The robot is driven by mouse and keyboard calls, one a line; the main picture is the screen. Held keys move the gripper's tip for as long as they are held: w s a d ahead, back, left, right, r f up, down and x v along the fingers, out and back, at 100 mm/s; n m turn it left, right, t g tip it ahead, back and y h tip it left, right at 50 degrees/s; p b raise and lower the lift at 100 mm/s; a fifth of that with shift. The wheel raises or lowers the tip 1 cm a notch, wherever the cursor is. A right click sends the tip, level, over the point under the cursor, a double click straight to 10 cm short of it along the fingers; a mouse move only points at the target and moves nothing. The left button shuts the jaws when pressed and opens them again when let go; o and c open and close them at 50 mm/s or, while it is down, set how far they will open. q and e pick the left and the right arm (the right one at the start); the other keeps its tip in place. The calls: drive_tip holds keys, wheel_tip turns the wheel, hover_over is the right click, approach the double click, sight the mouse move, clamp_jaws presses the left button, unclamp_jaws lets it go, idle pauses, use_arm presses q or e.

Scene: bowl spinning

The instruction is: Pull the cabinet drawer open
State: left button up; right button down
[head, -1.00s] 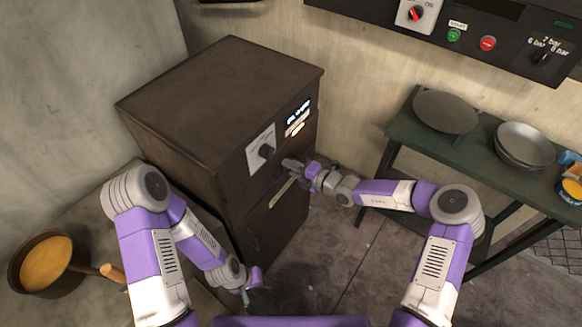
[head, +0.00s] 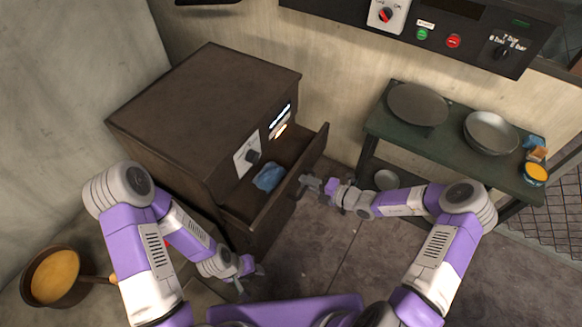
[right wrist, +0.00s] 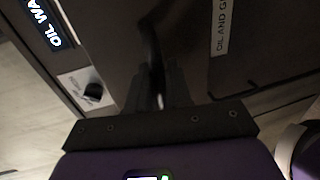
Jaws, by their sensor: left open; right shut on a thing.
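The brown cabinet (head: 205,105) stands at the left of the head view. Its top drawer (head: 293,178) is pulled out, with a blue crumpled cloth (head: 268,177) inside. My right gripper (head: 308,184) is at the drawer's front and shut on the drawer handle; the handle is mostly hidden there. In the right wrist view the fingers (right wrist: 160,90) reach to the dark drawer front (right wrist: 185,40), beside a label. My left gripper (head: 248,279) is open and empty, low in front of the cabinet and apart from it.
A green table (head: 440,150) at the right bears a dark round pan (head: 417,104), a metal bowl (head: 490,132) and an orange-filled can (head: 535,174). A pot of orange contents (head: 55,276) sits at lower left. The floor (head: 345,255) before the drawer is clear.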

drive_tip(key=f+p+v, duration=0.1)
drive_tip(key=p+v, duration=0.1)
drive_tip(key=v, duration=0.6)
drive_tip(key=shift+s+d+f, duration=0.25)
drive_tip(key=shift+f, duration=0.1)
drive_tip(key=c, duration=1.2)
unclamp_jaws()
drive_tip(key=shift+d, duration=0.1)
drive_tip(key=p+v, duration=0.1)
drive_tip(key=v, duration=0.6)
drive_tip(key=shift+s+d+r, duration=0.1)
drive_tip(key=shift+d, duration=0.05)
